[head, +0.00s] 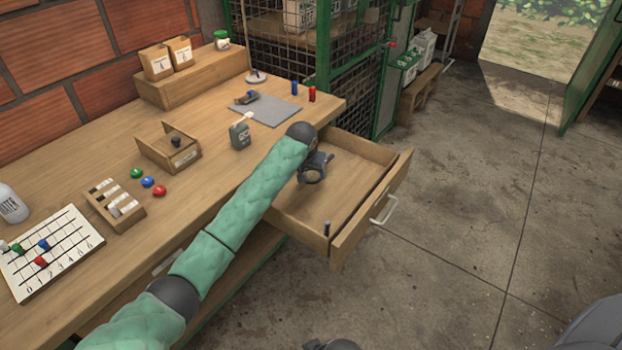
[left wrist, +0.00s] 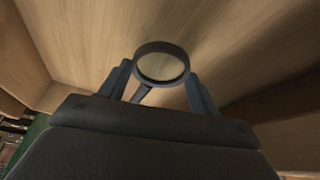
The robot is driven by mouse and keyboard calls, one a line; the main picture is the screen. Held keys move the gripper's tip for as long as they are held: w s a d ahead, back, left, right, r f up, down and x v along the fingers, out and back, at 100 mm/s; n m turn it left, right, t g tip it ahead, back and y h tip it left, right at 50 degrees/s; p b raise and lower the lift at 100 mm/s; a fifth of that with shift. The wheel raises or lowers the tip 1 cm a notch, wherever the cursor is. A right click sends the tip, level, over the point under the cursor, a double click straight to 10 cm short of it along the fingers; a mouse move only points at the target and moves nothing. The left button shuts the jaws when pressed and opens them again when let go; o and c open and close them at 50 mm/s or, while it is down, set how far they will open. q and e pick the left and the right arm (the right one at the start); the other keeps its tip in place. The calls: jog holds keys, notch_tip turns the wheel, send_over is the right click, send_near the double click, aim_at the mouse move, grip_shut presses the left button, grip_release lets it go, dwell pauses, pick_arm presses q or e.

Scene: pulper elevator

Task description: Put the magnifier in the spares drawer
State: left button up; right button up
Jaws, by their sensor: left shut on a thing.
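The spares drawer (head: 335,197) is pulled out from the right end of the workbench. My left gripper (head: 317,163) is over the open drawer, towards its bench side, and is shut on the magnifier (head: 312,176). In the left wrist view, the magnifier's dark round rim (left wrist: 186,66) and pale lens sit between the two fingers of the left gripper (left wrist: 162,85), with the drawer's wood behind. I cannot tell whether the magnifier touches the drawer floor. My right gripper is not clearly visible.
A small dark upright piece (head: 327,229) is at the drawer's near corner. The drawer front has a pale handle (head: 384,210). The bench holds a grey mat (head: 268,110), a grey-green can (head: 240,135) and a wooden holder (head: 168,147). Most of the drawer floor is bare.

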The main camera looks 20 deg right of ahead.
aim_at(310, 176)
pick_arm(q)
notch_tip(310, 176, down, 3)
jog(key=shift+f, duration=0.3)
jog(key=o, duration=1)
pick_arm(e)
notch_tip(310, 176, up, 2)
jog(key=shift+s+d+r, duration=0.1)
jog(key=shift+d, duration=0.05)
